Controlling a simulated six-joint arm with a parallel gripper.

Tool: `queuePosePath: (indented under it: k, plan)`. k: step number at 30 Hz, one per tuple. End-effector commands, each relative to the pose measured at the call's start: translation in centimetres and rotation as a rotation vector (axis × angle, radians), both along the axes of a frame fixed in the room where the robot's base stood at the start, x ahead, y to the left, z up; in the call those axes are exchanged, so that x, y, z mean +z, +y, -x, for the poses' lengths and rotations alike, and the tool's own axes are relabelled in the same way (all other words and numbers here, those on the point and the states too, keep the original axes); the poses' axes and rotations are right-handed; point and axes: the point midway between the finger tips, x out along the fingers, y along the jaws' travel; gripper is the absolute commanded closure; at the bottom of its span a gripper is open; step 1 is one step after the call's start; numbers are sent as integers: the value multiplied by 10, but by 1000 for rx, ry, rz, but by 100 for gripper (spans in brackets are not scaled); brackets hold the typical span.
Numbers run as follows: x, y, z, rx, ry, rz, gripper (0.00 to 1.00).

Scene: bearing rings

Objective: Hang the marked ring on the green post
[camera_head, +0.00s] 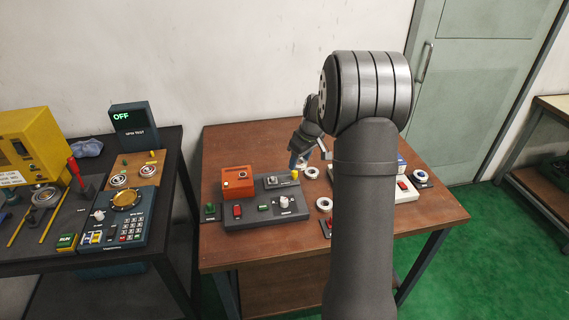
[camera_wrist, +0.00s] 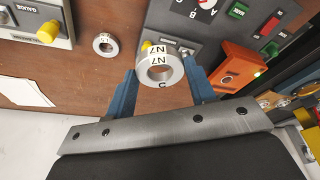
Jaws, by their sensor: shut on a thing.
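My gripper (camera_wrist: 161,78) is shut on a pale grey ring (camera_wrist: 158,73), between its two blue fingers. The ring bears printed labels that look like "N7" and a dark mark on its rim. In the head view my gripper (camera_head: 299,160) is behind the grey control box, partly hidden by my own arm. A small green piece (camera_head: 210,208) stands on a dark block at the left of the table; I cannot tell whether it is a post. Another green piece (camera_head: 124,161) is on the left bench's brown board.
An orange box (camera_head: 237,181) and grey control box (camera_head: 268,208) stand nearby. Another ring (camera_head: 420,175) is at the right.

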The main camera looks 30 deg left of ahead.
Motion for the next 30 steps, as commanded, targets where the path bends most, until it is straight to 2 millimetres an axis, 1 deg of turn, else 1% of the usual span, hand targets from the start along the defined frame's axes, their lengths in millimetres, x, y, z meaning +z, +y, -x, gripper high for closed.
queuePosePath:
  k: [1, 4, 6, 8, 11, 14, 15, 17, 18, 20, 21, 24, 27, 30]
  plan:
    - [5, -7, -2, -3, 0, -1, 83]
    - [10, -14, -3, -1, -1, -1, 83]
    - [10, -12, 0, 1, 0, 1, 83]
    - [9, -3, 6, 3, 1, 3, 83]
    - [2, 23, 24, 6, 2, 8, 83]
    - [-7, 57, 51, 7, 2, 12, 83]
    - [-11, 72, 63, 8, 1, 13, 83]
    - [-17, 93, 83, 7, 2, 15, 83]
    - [-21, 107, 96, 7, 2, 15, 83]
    - [-27, 126, 117, 6, 0, 14, 83]
    - [-30, 138, 131, 6, 0, 13, 83]
    - [-39, 163, 162, 5, 0, 11, 83]
    - [-44, 181, 187, 3, -2, 6, 83]
    - [-49, 193, 207, 3, 0, 4, 83]
